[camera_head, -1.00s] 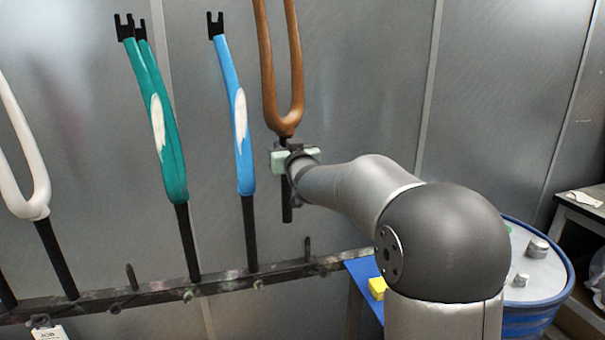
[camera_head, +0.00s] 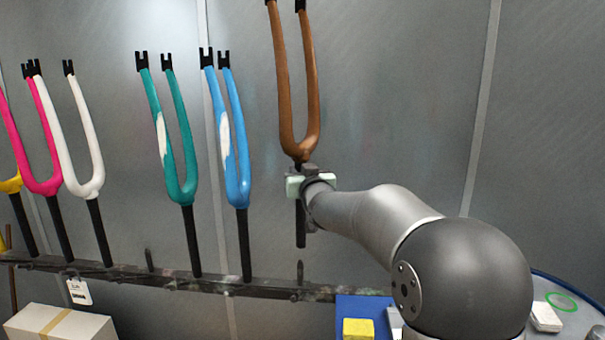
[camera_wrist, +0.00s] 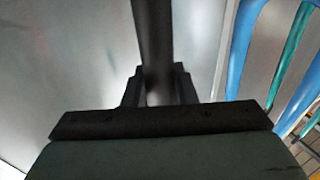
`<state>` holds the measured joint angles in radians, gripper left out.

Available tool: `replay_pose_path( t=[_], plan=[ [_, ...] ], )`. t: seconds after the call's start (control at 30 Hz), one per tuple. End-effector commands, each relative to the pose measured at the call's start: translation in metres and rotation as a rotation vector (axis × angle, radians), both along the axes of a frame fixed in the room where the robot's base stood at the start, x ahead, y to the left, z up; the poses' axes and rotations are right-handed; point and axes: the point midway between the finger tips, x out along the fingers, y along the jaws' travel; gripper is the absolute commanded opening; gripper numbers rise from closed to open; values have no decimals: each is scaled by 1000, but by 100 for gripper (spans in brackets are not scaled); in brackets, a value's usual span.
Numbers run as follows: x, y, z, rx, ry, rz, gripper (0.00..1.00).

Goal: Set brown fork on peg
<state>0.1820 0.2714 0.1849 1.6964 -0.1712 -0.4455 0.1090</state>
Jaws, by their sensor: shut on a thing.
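The brown fork (camera_head: 296,130) is upright, prongs up, with its black steerer tube (camera_head: 300,225) hanging below. My gripper (camera_head: 309,175) is shut on the steerer just under the fork's crown. In the wrist view the dark tube (camera_wrist: 153,50) stands between my fingers (camera_wrist: 160,95). A short bare peg (camera_head: 300,272) stands on the dark rail (camera_head: 200,284) almost directly below the tube's lower end, with a gap between them. Another bare peg (camera_head: 149,260) stands further left on the rail, between the white and teal forks.
Blue (camera_head: 237,150), teal (camera_head: 180,150), white (camera_head: 85,150) and pink (camera_head: 38,150) forks stand along the rail to the left. A cardboard box (camera_head: 58,325) is at lower left. A yellow block (camera_head: 358,328) lies on a blue surface (camera_head: 362,304) near the rail's right end.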

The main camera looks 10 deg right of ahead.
Motion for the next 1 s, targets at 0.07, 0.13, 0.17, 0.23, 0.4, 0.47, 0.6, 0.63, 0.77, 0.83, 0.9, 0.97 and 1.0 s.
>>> replay_pose_path(
  t=[0.07,0.13,0.17,0.23,0.4,0.47,0.6,0.63,0.77,0.83,0.9,0.97,1.0],
  plan=[
    [0,1,2,0,-5,1,0],
    [0,1,2,0,-5,1,0],
    [0,1,2,0,-5,1,0],
    [0,0,2,0,-5,1,0],
    [0,0,2,0,-5,0,0],
    [-1,0,2,-1,-5,0,0],
    [-1,0,1,-1,-3,0,0],
    [-1,0,-2,-1,-3,0,0],
    [-1,0,-11,-1,-3,0,0],
    [-1,0,-17,-1,-3,0,0],
    [-1,0,-22,-1,-4,0,0],
    [-1,0,-26,0,-4,0,0],
    [-1,0,-29,0,-4,0,0]
  ],
)
